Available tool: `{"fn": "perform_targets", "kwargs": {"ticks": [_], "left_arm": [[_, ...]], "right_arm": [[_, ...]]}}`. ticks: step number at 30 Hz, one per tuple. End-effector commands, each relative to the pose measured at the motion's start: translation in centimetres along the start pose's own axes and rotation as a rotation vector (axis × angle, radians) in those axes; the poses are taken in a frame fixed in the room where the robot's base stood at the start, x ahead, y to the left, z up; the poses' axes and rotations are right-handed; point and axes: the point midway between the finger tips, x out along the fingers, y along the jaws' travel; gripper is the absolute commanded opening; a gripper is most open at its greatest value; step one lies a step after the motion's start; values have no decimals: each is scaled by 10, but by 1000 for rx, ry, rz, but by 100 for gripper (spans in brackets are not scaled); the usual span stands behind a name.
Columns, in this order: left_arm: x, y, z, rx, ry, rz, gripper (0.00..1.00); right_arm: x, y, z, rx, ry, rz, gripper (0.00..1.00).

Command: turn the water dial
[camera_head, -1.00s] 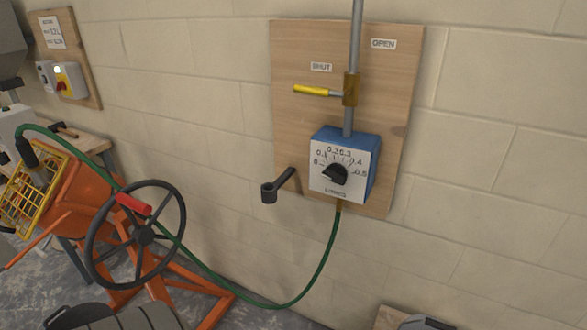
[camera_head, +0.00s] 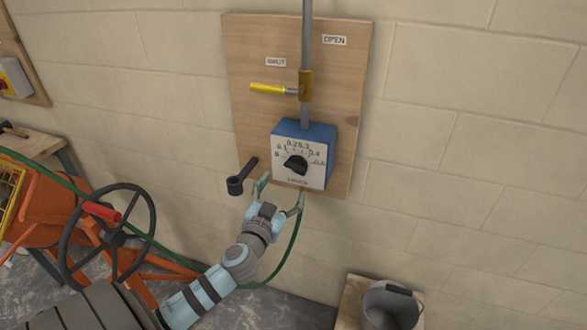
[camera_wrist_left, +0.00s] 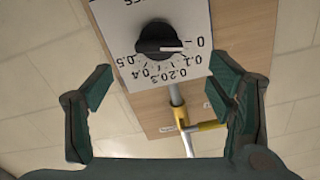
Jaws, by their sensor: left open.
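The water dial is a black knob (camera_head: 296,165) on the white face of a blue meter box (camera_head: 318,130). Its scale runs from 0 to 0.5. In the left wrist view, upside down, the knob (camera_wrist_left: 158,38) has a white mark pointing at 0. My left gripper (camera_head: 282,192) is open and empty, just below and in front of the box. Its two fingers stand wide apart in the left wrist view (camera_wrist_left: 160,88), with the knob beyond them, about midway between them and not touched. My right gripper is out of view.
A yellow-handled valve (camera_head: 268,88) on the pipe above points left, by the SHUT label. A dark hook (camera_head: 241,177) juts from the board near my left finger. A green hose (camera_head: 291,245) hangs below. An orange mixer with a handwheel (camera_head: 107,235) is left, a bucket (camera_head: 390,305) lower right.

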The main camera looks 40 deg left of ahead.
Motion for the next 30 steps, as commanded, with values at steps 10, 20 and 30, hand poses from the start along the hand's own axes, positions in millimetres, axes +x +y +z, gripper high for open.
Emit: {"fn": "perform_targets", "kwargs": {"ticks": [10,20,30], "left_arm": [[77,0,-1,0,-1,0,75],[84,1,1,0,-2,1,75],[83,3,0,-2,-1,2,27]], "right_arm": [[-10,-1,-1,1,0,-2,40],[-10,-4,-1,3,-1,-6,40],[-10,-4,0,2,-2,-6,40]]}}
